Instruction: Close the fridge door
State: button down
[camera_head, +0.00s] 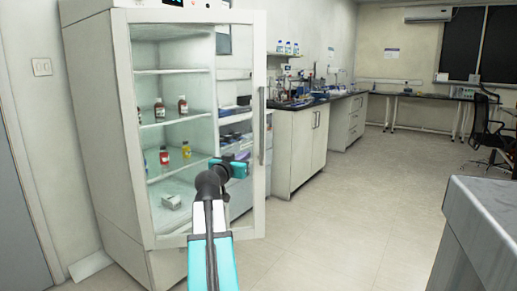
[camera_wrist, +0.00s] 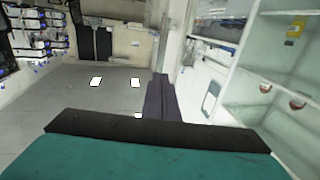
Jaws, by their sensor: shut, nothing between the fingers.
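The fridge (camera_head: 85,125) is a tall white cabinet at the left in the head view. Its glass door (camera_head: 252,60) has a white frame, is hinged at the left and stands ajar, swung out past the cabinet's right side. The door handle (camera_head: 262,125) is on its right, free edge. My gripper (camera_head: 242,157) is shut and empty. It overlaps the door's glass near the handle side in the head view; whether it touches the door cannot be told. In the wrist view its dark fingers (camera_wrist: 160,80) are together, with the fridge interior to the right.
Small bottles (camera_head: 182,106) and a white box (camera_head: 172,202) stand on the fridge shelves. A lab bench (camera_head: 300,150) with equipment runs behind the door. A grey table (camera_head: 485,215) is at the lower right. The floor (camera_head: 350,215) between is clear.

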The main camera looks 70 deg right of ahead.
aim_at(261, 144)
jog(key=shift+d, duration=0.1)
jog(key=shift+s+d+b, duration=0.15)
jog(key=shift+d+b, duration=1.2)
jog(key=shift+d, duration=5.55)
